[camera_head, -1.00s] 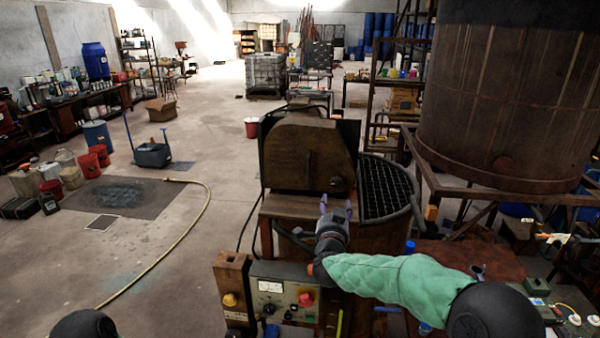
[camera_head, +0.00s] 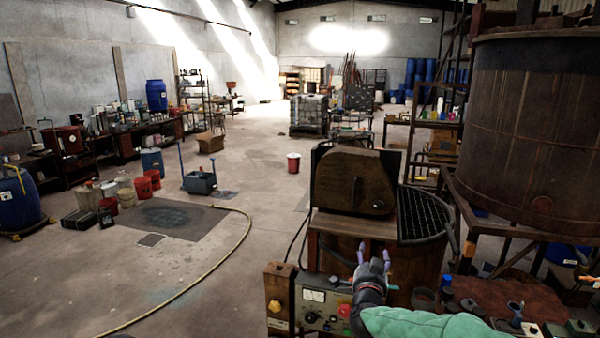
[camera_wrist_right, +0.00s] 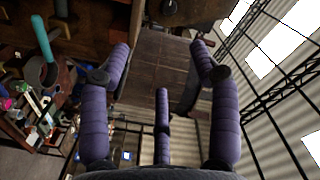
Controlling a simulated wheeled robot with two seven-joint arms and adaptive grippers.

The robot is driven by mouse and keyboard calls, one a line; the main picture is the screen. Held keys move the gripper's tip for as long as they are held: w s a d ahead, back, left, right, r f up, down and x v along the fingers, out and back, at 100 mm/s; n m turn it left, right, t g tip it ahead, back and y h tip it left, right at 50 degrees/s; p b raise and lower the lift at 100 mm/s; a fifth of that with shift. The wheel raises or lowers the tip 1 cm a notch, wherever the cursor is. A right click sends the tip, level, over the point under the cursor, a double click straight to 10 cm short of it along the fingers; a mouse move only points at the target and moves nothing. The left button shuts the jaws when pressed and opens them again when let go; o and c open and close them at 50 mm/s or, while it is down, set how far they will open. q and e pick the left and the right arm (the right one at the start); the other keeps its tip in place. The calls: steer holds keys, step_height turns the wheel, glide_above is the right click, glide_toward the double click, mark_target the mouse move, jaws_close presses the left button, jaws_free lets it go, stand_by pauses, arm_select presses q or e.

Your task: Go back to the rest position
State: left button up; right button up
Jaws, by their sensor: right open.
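My right gripper (camera_head: 373,258) is in front of the brown motor housing, above the control panel. Its purple fingers are spread and nothing is between them. In the right wrist view the open fingers (camera_wrist_right: 160,85) also show empty. My right arm, in a green sleeve, comes in from the bottom right. My left gripper is not in the head view. A small dark shape at the bottom edge may be part of my left arm.
The control panel (camera_head: 322,305) with a red knob stands just below my right gripper. The brown housing (camera_head: 352,182) and a black grating (camera_head: 425,214) are behind it. A large rusty vat (camera_head: 530,130) stands at right. A yellow hose (camera_head: 215,265) crosses open floor at left.

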steer(key=s+a+f+n+g+y+b, duration=0.1)
steer(key=s+f+n+g+y+b, duration=0.2)
steer(key=f, duration=1.2)
steer(key=s+a+f+n+g+b, duration=0.15)
steer(key=s+f+b, duration=0.3)
steer(key=f, duration=1.05)
steer(key=s+a+f+n+g+y+b, duration=0.25)
steer(key=f+b, duration=0.25)
steer(key=f, duration=1)
arm_select(q)
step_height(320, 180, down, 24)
steer(key=b, duration=1.1)
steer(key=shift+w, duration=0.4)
arm_select(e)
steer(key=s+a+f+n+g+y, duration=0.1)
steer(key=s+f+g, duration=0.4)
steer(key=s+f, duration=0.9)
steer(key=s+a+f+n+g+y, duration=0.1)
steer(key=s+a+f+g+y, duration=0.1)
steer(key=s+f, duration=1.2)
steer(key=s+a+g, duration=0.1)
steer(key=s+g, duration=0.1)
steer(key=s, duration=0.1)
steer(key=shift+a+g, duration=0.3)
steer(key=shift+g, duration=0.1)
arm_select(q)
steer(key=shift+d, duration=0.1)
